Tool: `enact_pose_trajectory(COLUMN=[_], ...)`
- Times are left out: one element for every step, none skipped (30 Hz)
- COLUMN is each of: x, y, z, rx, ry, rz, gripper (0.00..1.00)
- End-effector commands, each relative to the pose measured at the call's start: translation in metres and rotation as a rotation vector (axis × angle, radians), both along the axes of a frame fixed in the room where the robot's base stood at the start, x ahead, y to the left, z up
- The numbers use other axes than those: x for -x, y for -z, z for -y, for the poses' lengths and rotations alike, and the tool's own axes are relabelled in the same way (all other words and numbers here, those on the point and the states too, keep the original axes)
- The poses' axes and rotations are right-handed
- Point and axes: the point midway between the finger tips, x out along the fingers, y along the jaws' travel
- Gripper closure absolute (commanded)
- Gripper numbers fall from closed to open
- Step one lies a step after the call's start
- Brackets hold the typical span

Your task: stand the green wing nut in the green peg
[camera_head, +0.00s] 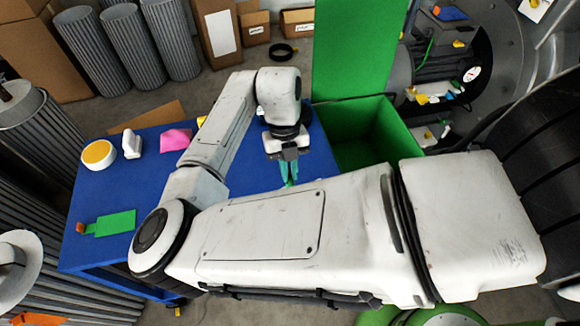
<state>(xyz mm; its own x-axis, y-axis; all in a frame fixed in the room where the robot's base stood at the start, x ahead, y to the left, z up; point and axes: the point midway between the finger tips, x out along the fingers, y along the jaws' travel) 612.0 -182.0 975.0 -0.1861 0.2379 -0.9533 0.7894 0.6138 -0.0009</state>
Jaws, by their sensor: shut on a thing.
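My gripper (289,181) is over the blue table near its right end, pointing down. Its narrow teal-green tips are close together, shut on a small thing. That thing is too small to make out apart from the tips, so I cannot tell for sure that it is the green wing nut. I cannot make out the green peg; my arm hides much of the table's front and middle.
On the blue table (88,190) are a yellow-topped white round thing (98,154), a white piece (131,144), a pink block (176,140) and a flat green piece (115,223) with an orange end. An open green bin (372,123) stands at the right.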

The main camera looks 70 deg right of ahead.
Motion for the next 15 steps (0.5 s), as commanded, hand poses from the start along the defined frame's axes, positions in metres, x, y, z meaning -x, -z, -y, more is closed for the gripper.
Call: enact_pose_trajectory(x=[0.0001, 0.0001, 0.0001, 0.0001, 0.0000, 0.0000, 0.0000, 0.0000, 0.0000, -0.0001, 0.0000, -0.0001, 0.0000, 0.0000, 0.0000], y=[0.0002, 0.0002, 0.0003, 0.0003, 0.0003, 0.0003, 0.0003, 0.0004, 0.0006, 0.0007, 0.0010, 0.0013, 0.0019, 0.0033, 0.0054], z=[0.0002, 0.0002, 0.0001, 0.0001, 0.0000, 0.0000, 0.0000, 0.0000, -0.0001, -0.0001, -0.0001, -0.0002, -0.0003, -0.0004, -0.0003], rx=[0.000, 0.000, 0.000, 0.000, 0.000, 0.000, 0.000, 0.000, 0.000, 0.000, 0.000, 0.000, -0.001, -0.001, -0.001], ry=[0.001, 0.001, 0.001, 0.000, 0.000, 0.000, 0.000, -0.001, -0.001, -0.001, -0.001, -0.001, -0.001, -0.001, -0.001], rz=[0.000, 0.000, 0.000, 0.000, 0.000, 0.000, 0.000, 0.000, 0.000, 0.000, 0.000, 0.000, 0.000, 0.000, 0.000], gripper=[1.00, 1.00, 1.00, 1.00, 1.00, 1.00, 1.00, 1.00, 1.00, 1.00, 1.00, 1.00, 1.00, 1.00, 1.00])
